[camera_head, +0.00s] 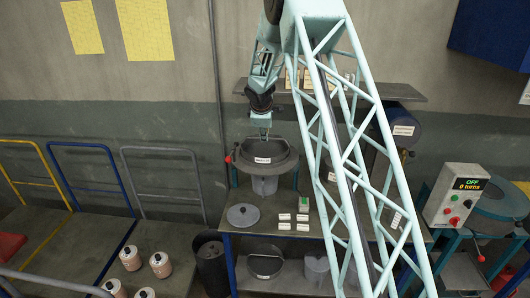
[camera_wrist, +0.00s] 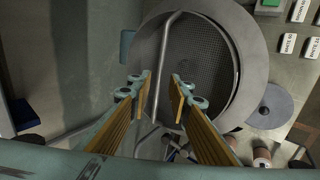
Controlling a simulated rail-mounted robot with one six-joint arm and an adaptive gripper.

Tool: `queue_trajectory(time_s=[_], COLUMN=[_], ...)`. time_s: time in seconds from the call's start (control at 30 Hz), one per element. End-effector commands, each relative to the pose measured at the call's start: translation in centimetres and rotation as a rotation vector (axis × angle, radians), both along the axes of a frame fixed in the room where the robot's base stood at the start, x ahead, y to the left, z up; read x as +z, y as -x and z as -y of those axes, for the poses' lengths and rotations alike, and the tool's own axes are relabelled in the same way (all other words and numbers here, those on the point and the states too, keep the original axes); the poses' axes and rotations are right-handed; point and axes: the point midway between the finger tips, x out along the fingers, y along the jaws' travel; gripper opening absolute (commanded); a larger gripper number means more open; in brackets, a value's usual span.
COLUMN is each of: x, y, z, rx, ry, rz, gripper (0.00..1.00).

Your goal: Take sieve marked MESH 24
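A round grey sieve (camera_head: 284,166) with a white label (camera_head: 262,160) on its front rests in a stand on the workbench; the label is too small to read. In the wrist view the sieve (camera_wrist: 222,35) shows its dark mesh and a thin handle bar (camera_wrist: 166,45) arching across it. My gripper (camera_wrist: 162,88) is open and empty, with the bar running between its yellow-padded fingers. In the head view my gripper (camera_head: 264,136) points down just above the sieve. A second sieve-like pan (camera_head: 265,264) with a label lies on the lower shelf.
A clear container (camera_head: 265,185) stands under the sieve. A grey lid (camera_head: 242,215) and several small white labelled blocks (camera_head: 284,226) lie on the bench. A control box (camera_head: 455,195) reading OFF, 0 turns is at right. Trolleys with copper-coloured pots (camera_head: 131,258) stand at left.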

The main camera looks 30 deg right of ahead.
Motion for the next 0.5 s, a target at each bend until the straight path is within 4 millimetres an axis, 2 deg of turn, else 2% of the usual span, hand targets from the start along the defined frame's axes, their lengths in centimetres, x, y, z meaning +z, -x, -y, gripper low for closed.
queue_trajectory(time_s=[0.5], x=[-3.0], y=[-1.8], z=[1.1], rx=[-0.001], ry=[0.0], rz=[-0.001], gripper=[0.18])
